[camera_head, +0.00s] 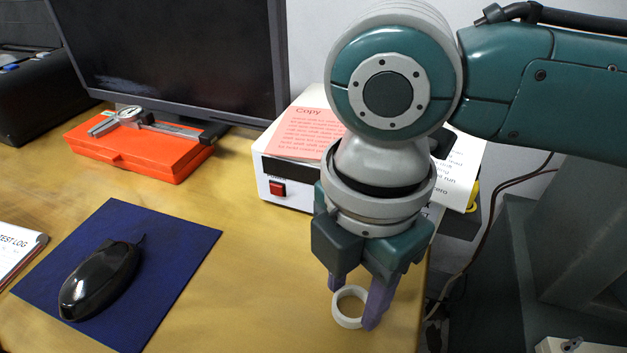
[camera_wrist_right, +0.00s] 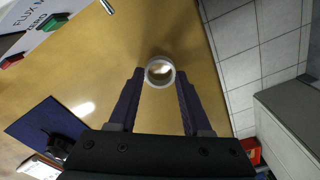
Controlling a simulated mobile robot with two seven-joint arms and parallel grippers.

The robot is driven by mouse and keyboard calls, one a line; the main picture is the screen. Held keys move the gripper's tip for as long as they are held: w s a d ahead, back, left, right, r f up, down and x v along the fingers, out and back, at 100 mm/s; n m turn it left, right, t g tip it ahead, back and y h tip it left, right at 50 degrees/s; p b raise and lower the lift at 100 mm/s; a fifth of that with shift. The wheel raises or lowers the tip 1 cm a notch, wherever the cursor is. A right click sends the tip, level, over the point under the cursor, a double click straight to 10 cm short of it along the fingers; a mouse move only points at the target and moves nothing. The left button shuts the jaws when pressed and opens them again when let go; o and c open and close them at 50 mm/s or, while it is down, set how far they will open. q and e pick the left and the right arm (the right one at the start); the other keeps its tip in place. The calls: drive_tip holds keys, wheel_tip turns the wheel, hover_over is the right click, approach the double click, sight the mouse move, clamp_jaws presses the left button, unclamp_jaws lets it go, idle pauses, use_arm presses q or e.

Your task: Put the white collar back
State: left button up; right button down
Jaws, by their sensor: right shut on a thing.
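The white collar (camera_head: 338,314) is a short open ring near the right edge of the wooden table. My right gripper (camera_head: 357,300) points down with its purple fingers on either side of the collar, shut on it. In the right wrist view the collar (camera_wrist_right: 160,85) sits between the two fingertips (camera_wrist_right: 160,76), and tabletop shows through its hole. I cannot tell whether the collar touches the table or hangs just above it. My left gripper is not in view.
A white meter box (camera_head: 287,194) with a red switch stands behind my right gripper, with papers on top. An orange case (camera_head: 150,151) with a caliper, a monitor (camera_head: 180,60) and a mouse (camera_head: 100,280) on a blue mat (camera_head: 165,290) are leftward. The table ends just right of the collar.

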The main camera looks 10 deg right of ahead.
drive_tip(key=shift+f, duration=0.1)
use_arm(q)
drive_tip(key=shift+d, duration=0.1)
use_arm(e)
drive_tip(key=shift+c, duration=1.7)
unclamp_jaws()
use_arm(q)
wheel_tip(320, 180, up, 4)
drive_tip(key=p, duration=0.3)
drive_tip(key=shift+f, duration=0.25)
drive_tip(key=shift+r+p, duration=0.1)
drive_tip(key=shift+p, duration=0.25)
use_arm(e)
wheel_tip(320, 180, up, 12)
drive_tip(key=s+a+f+m+t+y, duration=0.2)
drive_tip(key=s+a+f+m+y, duration=0.25)
drive_tip(key=m, duration=0.55)
drive_tip(key=s+d+f+m+h, duration=0.1)
drive_tip(key=s+d+m+h, duration=0.1)
drive_tip(key=s+d+m, duration=0.2)
drive_tip(key=s+d+m+t+h, duration=0.1)
drive_tip(key=s+d+m+h, duration=0.1)
drive_tip(key=d+m, duration=0.5)
drive_tip(key=s+d, duration=0.1)
drive_tip(key=d, duration=0.2)
drive_tip(key=shift+s+f+t, duration=0.3)
drive_tip(key=shift+s+f, duration=0.05)
drive_tip(key=shift+f, duration=0.05)
